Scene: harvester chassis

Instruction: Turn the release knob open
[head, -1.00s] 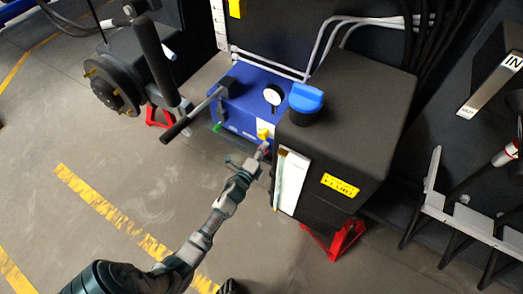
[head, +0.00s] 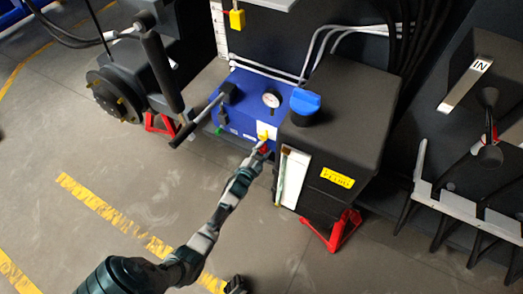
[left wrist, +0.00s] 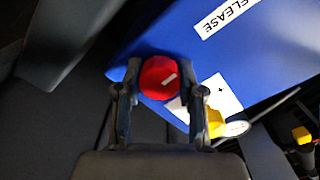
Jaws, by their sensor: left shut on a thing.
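The release knob is red with a pale mark on its face. It shows in the left wrist view (left wrist: 159,78) and as a small red spot in the head view (head: 265,150). It sits on the blue pump unit (head: 240,105), near a white label reading RELEASE (left wrist: 225,18). My left gripper (left wrist: 160,90) has a finger on each side of the knob and is shut on it. In the head view my left gripper (head: 259,154) reaches the front of the blue unit. My right gripper cannot be made out.
A black tank (head: 345,115) with a blue cap (head: 305,101) stands right of the knob. A pump handle (head: 195,122) sticks out to the left. A yellow part (left wrist: 215,122) sits close to my finger. Red stands (head: 335,232) are below. The floor in front is open.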

